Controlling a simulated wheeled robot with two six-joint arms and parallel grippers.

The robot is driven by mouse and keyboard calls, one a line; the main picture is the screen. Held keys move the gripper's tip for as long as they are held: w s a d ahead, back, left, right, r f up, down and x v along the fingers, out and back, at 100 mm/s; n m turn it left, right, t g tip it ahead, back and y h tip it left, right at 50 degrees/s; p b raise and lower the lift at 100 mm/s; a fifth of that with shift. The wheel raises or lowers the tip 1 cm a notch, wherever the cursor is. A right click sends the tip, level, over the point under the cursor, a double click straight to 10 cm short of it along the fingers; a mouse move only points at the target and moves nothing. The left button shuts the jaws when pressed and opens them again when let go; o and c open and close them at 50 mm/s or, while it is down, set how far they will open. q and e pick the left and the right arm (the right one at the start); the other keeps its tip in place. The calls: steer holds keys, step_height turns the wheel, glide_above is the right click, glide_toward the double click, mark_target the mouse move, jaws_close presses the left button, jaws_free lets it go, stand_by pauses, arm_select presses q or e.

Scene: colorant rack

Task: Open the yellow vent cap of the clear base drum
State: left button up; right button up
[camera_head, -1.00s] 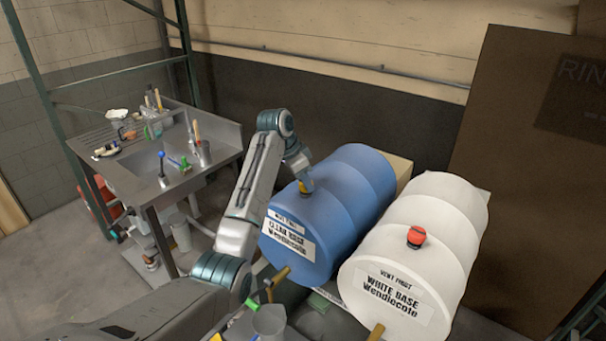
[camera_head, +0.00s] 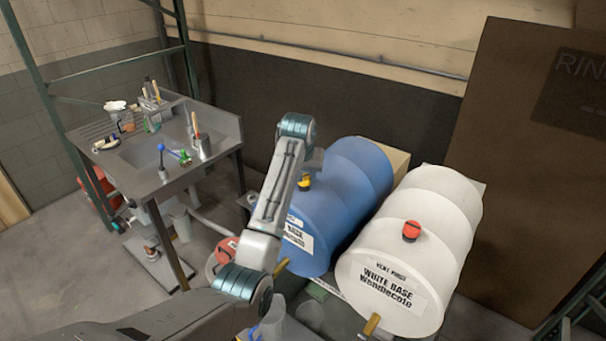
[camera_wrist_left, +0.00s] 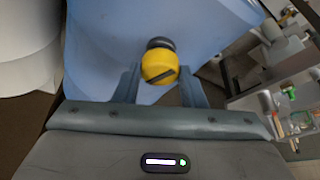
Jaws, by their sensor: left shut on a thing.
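The clear base drum (camera_head: 348,192) is blue and lies on its side, with a partly hidden white label on its front end. Its yellow vent cap (camera_head: 305,182) sits on the upper side near the front. In the left wrist view the cap (camera_wrist_left: 160,66) is round with a dark slot, and a dark round neck shows just beyond it. My left gripper (camera_head: 309,173) is at the cap from above, its two fingers on either side, shut on it. I cannot tell whether the cap is loose. My right gripper is not in view.
A white drum (camera_head: 425,240) with a red vent cap (camera_head: 411,231) lies to the right. A metal sink bench (camera_head: 135,160) with tools and cups stands at the left. A brown board (camera_head: 530,150) stands behind on the right. Clear containers stand near the drums' front.

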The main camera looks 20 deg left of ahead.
arm_select(q)
steer(key=shift+d+r+n+y, duration=0.15)
steer(key=shift+n+y, duration=0.45)
steer(key=shift+n, duration=1.1)
steer(key=shift+w, duration=0.1)
steer(key=o, duration=1)
steer(key=shift+r+b, duration=0.3)
steer(key=shift+b, duration=0.1)
steer(key=v, duration=1)
